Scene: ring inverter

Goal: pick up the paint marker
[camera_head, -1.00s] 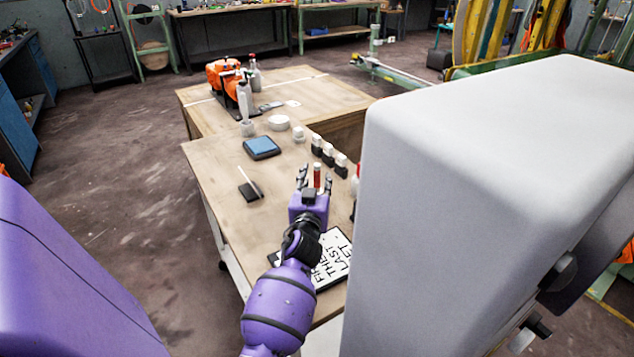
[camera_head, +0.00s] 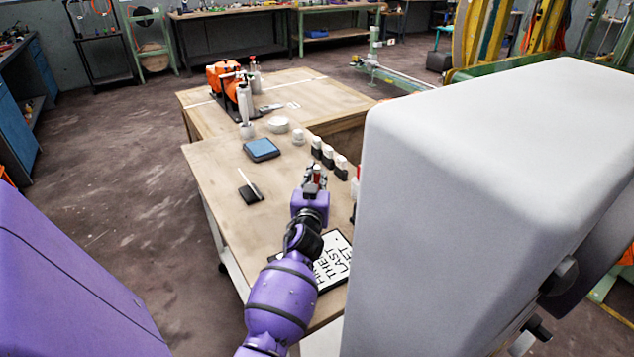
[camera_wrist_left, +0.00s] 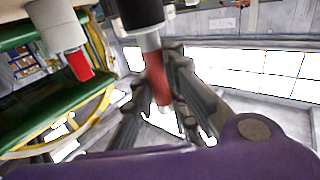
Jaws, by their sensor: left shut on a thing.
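The paint marker (camera_head: 317,172) has a red body. It stands between the fingers of my left gripper (camera_head: 314,180), which is shut on it over the wooden bench. In the left wrist view the marker (camera_wrist_left: 157,78) shows a red barrel, a silver collar and a black end, with dark gripper fingers around it. The fingers partly hide it in the head view. I cannot tell whether it still touches the bench. My right gripper is not in view.
A large pale grey casing (camera_head: 500,180) blocks the right side. On the wooden bench (camera_head: 215,165) are a blue-topped pad (camera_head: 262,149), a black block with a white stick (camera_head: 250,192), several white-topped dark bottles (camera_head: 328,158) and a lettered board (camera_head: 334,262).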

